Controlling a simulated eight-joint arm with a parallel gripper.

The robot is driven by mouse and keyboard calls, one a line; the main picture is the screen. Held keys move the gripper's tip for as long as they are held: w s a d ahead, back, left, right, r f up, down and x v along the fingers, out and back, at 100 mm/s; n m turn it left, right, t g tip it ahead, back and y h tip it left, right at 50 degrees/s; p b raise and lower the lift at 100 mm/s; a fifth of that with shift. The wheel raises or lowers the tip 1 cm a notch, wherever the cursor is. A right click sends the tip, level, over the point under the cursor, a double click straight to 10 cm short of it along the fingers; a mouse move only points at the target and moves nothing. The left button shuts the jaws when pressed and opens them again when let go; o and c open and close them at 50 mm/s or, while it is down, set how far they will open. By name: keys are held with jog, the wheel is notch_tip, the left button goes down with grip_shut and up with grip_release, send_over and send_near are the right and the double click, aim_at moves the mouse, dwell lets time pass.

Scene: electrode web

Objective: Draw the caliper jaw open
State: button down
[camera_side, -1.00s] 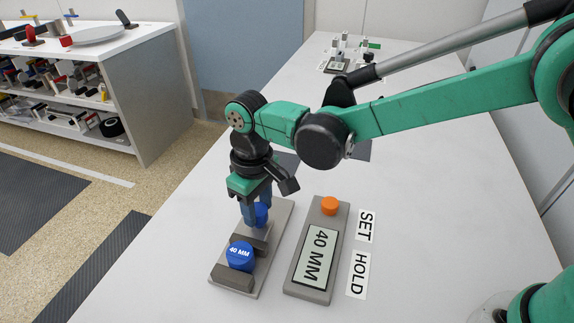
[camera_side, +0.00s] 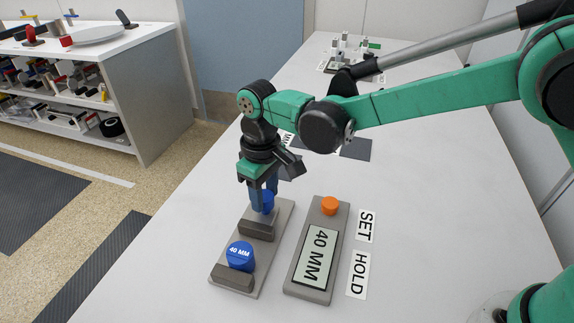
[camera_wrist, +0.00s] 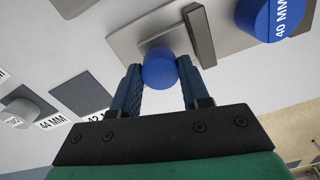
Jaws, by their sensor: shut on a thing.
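The caliper has a grey base plate (camera_side: 271,236) lying on the table. Its sliding jaw block (camera_side: 258,229) carries a blue knob (camera_side: 267,201) and stands apart from the fixed block (camera_side: 233,276) at the near end. A blue cylinder marked 40 MM (camera_side: 240,256) sits near the fixed block. My gripper (camera_side: 263,209) points down and is shut on the blue knob. In the wrist view, the knob (camera_wrist: 159,68) is between the two blue fingers, and the jaw block (camera_wrist: 199,36) lies beyond it, clear of the 40 MM cylinder (camera_wrist: 268,18).
Right of the caliper is a readout box (camera_side: 318,255) showing 40 MM with an orange button (camera_side: 329,205). SET (camera_side: 366,227) and HOLD (camera_side: 359,274) labels lie beside it. Dark pads and 44 MM (camera_wrist: 54,121) lettering lie behind.

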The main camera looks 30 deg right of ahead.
aim_at(266, 193)
jog(key=shift+c, duration=2.1)
grip_release()
jog(key=shift+w+d, duration=0.15)
jog(key=shift+d, duration=0.05)
jog(key=shift+r, duration=2.85)
notch_tip(266, 193, up, 8)
jog(key=s+d+f+m+t, duration=0.2)
jog(key=s+d, duration=0.3)
jog(key=d, duration=0.4)
jog(key=s+d+f+m+t, duration=0.2)
jog(key=s+d+m+t, duration=0.2)
jog(key=d, duration=0.6)
jog(key=shift+s+f+t, duration=0.15)
jog(key=shift+s+t, duration=0.55)
jog(key=shift+s, duration=0.4)
